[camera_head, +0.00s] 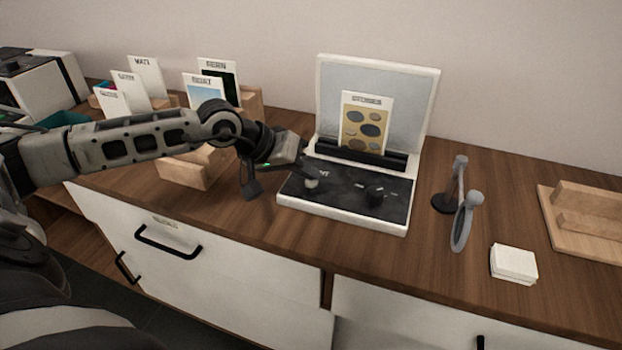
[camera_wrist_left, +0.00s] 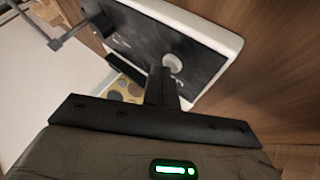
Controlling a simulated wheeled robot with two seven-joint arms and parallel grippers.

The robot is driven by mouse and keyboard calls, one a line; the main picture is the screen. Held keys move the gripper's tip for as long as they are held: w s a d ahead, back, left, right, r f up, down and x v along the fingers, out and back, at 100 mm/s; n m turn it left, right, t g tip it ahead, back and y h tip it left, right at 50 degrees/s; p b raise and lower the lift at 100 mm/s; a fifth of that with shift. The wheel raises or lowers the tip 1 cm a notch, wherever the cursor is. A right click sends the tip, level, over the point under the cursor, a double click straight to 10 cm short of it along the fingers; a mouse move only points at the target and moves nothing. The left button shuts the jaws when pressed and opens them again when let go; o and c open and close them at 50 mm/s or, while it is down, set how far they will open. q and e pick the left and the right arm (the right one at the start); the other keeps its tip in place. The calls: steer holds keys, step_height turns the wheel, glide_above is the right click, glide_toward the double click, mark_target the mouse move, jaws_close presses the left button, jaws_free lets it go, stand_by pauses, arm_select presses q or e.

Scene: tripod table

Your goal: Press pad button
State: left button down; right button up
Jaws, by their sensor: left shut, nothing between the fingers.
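The pad is a white-framed unit with a dark top panel (camera_head: 345,197) and a raised white back, standing on the wooden counter. A round pale button (camera_head: 312,184) sits on the left part of the panel; it also shows in the left wrist view (camera_wrist_left: 173,62). My left gripper (camera_head: 308,172) is shut and empty, with its fingertips right at the button. In the left wrist view the closed fingers (camera_wrist_left: 162,80) partly overlap the button's near edge. I cannot tell whether they touch it. My right gripper is not in view.
A card with stones (camera_head: 364,125) leans in the slot behind. A grey stand with a ring (camera_head: 462,220), white square pads (camera_head: 513,263) and a wooden holder (camera_head: 585,220) are to the right. Cards in wooden holders stand at left.

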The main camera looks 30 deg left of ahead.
mark_target(306, 183)
arm_select(q)
steer(key=shift+r, duration=0.65)
step_height(306, 183, up, 6)
steer(key=shift+p, duration=1.05)
